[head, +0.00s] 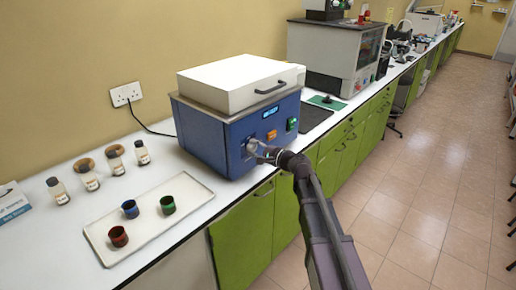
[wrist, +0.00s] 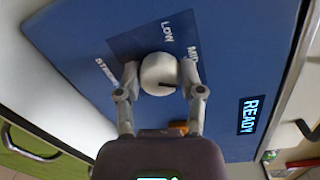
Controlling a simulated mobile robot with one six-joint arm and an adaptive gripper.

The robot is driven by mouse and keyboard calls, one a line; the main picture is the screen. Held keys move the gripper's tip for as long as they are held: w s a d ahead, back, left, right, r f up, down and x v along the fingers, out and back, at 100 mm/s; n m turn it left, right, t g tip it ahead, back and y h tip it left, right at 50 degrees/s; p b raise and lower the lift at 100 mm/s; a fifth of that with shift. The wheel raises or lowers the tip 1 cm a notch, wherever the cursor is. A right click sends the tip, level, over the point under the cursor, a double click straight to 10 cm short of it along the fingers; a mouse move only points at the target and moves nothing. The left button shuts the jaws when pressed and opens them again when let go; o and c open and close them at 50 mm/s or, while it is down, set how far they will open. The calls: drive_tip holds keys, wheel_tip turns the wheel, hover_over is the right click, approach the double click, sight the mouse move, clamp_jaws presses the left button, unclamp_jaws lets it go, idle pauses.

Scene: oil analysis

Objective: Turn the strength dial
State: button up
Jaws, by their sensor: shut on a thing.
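The strength dial (wrist: 160,72) is a round, pale grey knob on the blue front panel of the machine (head: 215,142). A dark mark shows on its face, toward the lower right in the wrist view. The labels LOW and MID and part of STRENGTH show around it. My gripper (wrist: 161,82) is shut on the dial, with one finger on each side. In the head view, my gripper (head: 262,152) reaches the panel from the right and partly hides the dial.
The machine has a white lid (head: 238,80), an orange button (head: 271,135), a green switch (head: 292,124) and a display (wrist: 250,115) reading READY. A white tray (head: 150,205) with three coloured cups lies left of it. Several small bottles stand behind the tray.

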drive_tip(key=n, duration=0.4)
drive_tip(key=shift+w+a+n+h, duration=0.1)
drive_tip(key=shift+a+n+h, duration=0.05)
drive_tip(key=shift+n+h, duration=0.15)
idle(0.4)
drive_tip(key=o, duration=1.2)
drive_tip(key=shift+c, duration=0.2)
